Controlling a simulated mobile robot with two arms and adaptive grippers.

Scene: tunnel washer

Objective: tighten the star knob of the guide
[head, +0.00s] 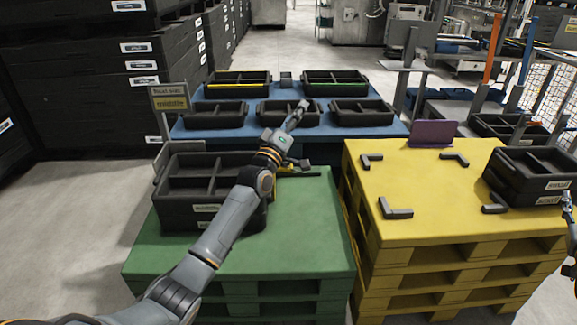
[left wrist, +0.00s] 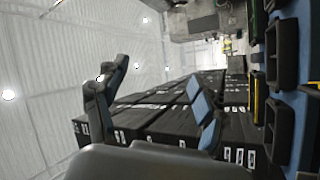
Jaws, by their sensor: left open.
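My left arm reaches from the lower left over the green pallet, and its gripper (head: 300,108) is in the air above the blue pallet's trays. In the left wrist view the gripper (left wrist: 157,80) shows two blue-padded fingers spread apart, with nothing between them. A small dark fixture with yellow parts (head: 298,167) lies on the green pallet just right of my left forearm, which partly hides it. It may be the guide; I cannot make out a star knob on it.
A black divided crate (head: 190,210) stands on the green pallet (head: 300,240). Several black trays stand on the blue pallet (head: 190,132).

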